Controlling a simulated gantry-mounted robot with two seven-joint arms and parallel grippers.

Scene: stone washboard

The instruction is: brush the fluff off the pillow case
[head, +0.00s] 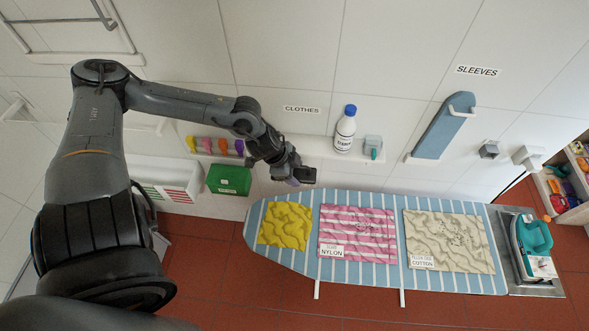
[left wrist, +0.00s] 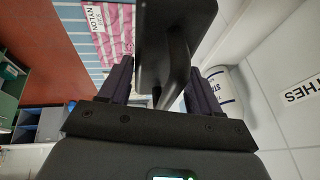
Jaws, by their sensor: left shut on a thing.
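The pillow case (head: 450,240) is a beige patterned cloth with a cotton label, flat on the right part of the striped ironing board (head: 400,278). Dark specks of fluff (head: 452,231) lie on its upper middle. My left gripper (head: 294,177) is above and behind the board's left end, well left of the pillow case. It is shut on a black brush-like tool (head: 307,175). In the left wrist view the tool (left wrist: 165,45) is a dark flat head on a narrow handle between the fingers; its working face is hidden. My right gripper is not in view.
A yellow cloth (head: 286,226) and a pink striped nylon cloth (head: 357,236) lie on the board. A teal iron (head: 533,238) stands at its right end. A blue-capped starch bottle (head: 345,130) stands on the wall shelf, and a blue sleeve board (head: 440,130) hangs behind.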

